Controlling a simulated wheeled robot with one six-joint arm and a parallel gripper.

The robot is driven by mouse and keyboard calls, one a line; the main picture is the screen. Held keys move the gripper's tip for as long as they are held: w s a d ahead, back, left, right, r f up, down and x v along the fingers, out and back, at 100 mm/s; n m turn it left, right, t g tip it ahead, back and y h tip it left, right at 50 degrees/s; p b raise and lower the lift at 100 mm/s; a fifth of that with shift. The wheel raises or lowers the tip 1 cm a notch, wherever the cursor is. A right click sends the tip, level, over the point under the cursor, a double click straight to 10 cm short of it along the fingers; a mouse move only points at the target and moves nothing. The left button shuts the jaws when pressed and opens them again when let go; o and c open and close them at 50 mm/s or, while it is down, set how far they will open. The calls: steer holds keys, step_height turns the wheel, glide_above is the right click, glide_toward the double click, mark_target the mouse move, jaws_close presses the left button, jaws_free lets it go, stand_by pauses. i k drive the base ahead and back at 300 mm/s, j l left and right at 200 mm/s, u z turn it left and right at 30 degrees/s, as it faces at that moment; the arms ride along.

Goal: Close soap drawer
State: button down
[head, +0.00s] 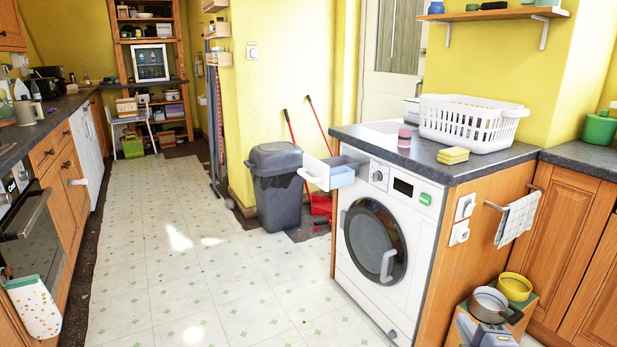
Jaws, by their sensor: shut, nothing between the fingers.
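The washing machine (352,281) stands under the dark worktop on the right, with its round door (376,238) shut. Its soap drawer (342,177) is pulled out at the upper left of the machine's front. The drawer has a white front with a handle (309,176) and a blue-grey tray behind it. The drawer sticks out toward the grey bin, and nothing is seen touching it.
A grey bin (283,205) stands behind and left of the drawer, with a red dustpan (320,206) beside it. The worktop holds a white basket (462,125), yellow sponges (453,155) and a pink pot (404,138). The tiled floor (200,270) before the machine is clear.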

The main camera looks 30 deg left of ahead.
mark_target(315, 171)
steer(key=i+j, duration=0.15)
steer(key=j, duration=0.4)
steer(key=i+j+z, duration=0.1)
steer(key=j, duration=0.45)
steer(key=i+j, duration=0.2)
steer(key=j, duration=0.35)
steer(key=i+j+z, duration=0.1)
steer(key=j, duration=0.45)
steer(key=i+j+z, duration=0.1)
steer(key=j, duration=0.45)
steer(key=i+j, duration=0.2)
steer(key=j, duration=0.4)
steer(key=i+j+z, duration=0.1)
steer(key=j, duration=0.45)
